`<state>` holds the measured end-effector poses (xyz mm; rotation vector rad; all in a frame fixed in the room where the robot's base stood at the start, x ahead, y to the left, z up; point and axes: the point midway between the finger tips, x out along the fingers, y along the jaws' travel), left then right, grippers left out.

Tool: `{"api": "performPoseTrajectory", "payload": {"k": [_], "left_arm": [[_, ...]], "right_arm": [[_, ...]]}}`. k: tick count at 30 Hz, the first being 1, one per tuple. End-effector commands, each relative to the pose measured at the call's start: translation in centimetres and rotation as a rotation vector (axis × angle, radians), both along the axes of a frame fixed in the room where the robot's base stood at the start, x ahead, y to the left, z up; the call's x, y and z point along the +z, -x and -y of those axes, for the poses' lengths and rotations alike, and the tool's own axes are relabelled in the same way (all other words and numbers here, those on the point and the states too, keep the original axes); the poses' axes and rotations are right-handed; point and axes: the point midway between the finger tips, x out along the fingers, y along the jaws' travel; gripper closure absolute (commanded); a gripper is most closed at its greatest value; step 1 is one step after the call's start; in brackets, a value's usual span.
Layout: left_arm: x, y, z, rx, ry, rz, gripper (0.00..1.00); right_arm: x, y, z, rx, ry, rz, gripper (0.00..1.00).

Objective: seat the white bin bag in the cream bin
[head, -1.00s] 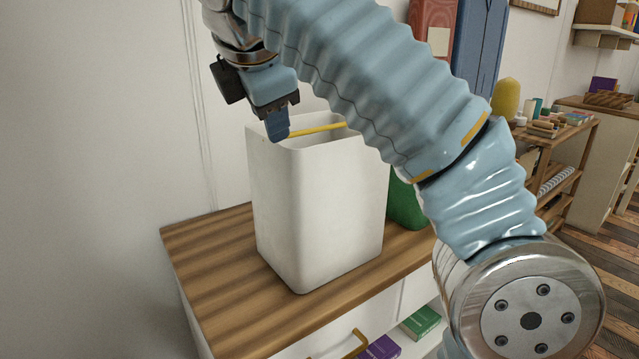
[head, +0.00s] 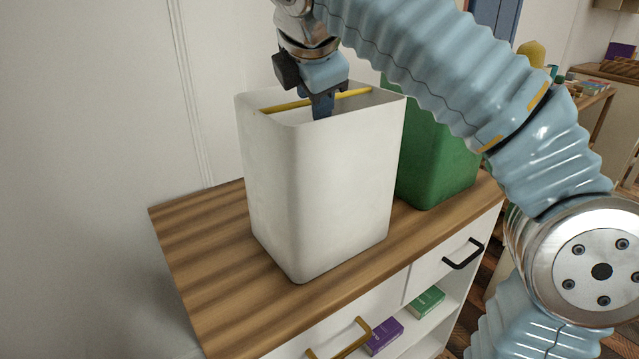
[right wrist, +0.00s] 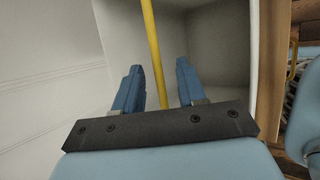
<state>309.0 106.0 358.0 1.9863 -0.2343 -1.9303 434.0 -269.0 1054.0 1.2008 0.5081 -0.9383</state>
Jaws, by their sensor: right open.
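The cream bin (head: 318,195) stands upright on the wooden top of a cabinet, its mouth facing up. A straight yellow bar (head: 285,106) crosses its mouth; it also shows in the right wrist view (right wrist: 152,45). I cannot make out a separate white bin bag in either view. My right gripper (head: 322,108) points down at the bin's mouth, close to the bar. In the right wrist view its two blue fingers (right wrist: 157,72) are apart, with the bar between them and nothing visibly gripped. My left gripper is out of view.
A green bin (head: 437,155) stands right of the cream bin, partly behind my right arm. The wooden top (head: 195,235) is clear at the left and front. Drawers with handles and a shelf with a purple box (head: 384,336) and a green box (head: 426,302) are below. A wall is behind.

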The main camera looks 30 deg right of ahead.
Motion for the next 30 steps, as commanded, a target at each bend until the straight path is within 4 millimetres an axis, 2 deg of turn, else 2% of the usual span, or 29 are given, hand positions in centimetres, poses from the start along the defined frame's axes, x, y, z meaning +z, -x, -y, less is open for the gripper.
{"api": "performPoseTrajectory", "payload": {"k": [3, 6, 14, 22, 30], "left_arm": [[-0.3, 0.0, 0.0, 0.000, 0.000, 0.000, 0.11], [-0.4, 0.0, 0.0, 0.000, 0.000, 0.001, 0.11], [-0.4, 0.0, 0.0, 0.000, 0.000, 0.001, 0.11], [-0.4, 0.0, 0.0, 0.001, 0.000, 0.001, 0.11], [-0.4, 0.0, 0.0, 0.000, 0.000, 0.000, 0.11]], "right_arm": [[-1.6, -1.1, 0.7, 0.000, 0.001, -0.001, 0.60], [-2.3, -1.7, 1.1, 0.001, 0.001, 0.000, 0.60], [-2.5, -1.9, 1.1, 0.001, 0.001, 0.001, 0.60], [-2.5, -1.9, 1.1, 0.001, 0.001, 0.001, 1.00], [-2.5, -1.9, 1.1, 0.001, 0.001, 0.001, 1.00]]}}
